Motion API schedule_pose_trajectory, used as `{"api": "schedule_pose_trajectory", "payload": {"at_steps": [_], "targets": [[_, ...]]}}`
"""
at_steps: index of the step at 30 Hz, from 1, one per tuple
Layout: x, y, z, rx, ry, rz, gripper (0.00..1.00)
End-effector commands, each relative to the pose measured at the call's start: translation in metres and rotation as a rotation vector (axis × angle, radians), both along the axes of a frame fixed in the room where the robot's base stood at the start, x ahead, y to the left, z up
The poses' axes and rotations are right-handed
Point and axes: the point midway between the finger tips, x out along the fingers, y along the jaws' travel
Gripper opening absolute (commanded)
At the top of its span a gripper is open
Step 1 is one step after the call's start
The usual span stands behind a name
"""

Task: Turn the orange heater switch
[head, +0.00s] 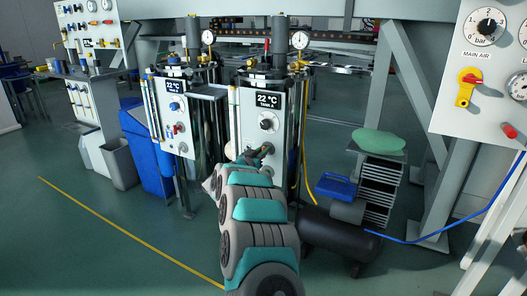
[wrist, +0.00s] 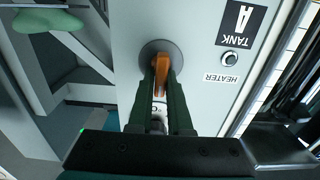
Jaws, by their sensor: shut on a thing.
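The orange heater switch (wrist: 162,64) shows in the wrist view on a round grey base on the light panel (wrist: 203,20). My gripper (wrist: 161,75) has its two dark green fingers on both sides of the switch's handle, shut on it. The handle points down the picture, between the fingers. The printed words TANK A and HEATER stand to the right of the switch. In the head view my gripper (head: 257,154) is at the lower part of the Tank A panel (head: 247,106), and the switch is hidden behind it.
A round button or lamp (wrist: 229,58) sits beside the HEATER label. A black knob (head: 266,121) is above my gripper. The second tank panel (head: 168,108) stands to the left. A blue toolbox (head: 336,187) and a green object (head: 379,141) on a stand are to the right.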

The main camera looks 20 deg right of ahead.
Motion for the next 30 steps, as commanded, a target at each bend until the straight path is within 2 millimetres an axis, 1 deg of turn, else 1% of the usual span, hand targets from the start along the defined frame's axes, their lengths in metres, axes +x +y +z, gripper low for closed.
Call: {"api": "schedule_pose_trajectory", "payload": {"at_steps": [22,30], "targets": [[-0.0005,0.0001,-0.0011,0.036,-0.044,0.000,0.00],[-0.0015,-0.0005,-0.0031,0.102,-0.129,0.001,0.00]]}}
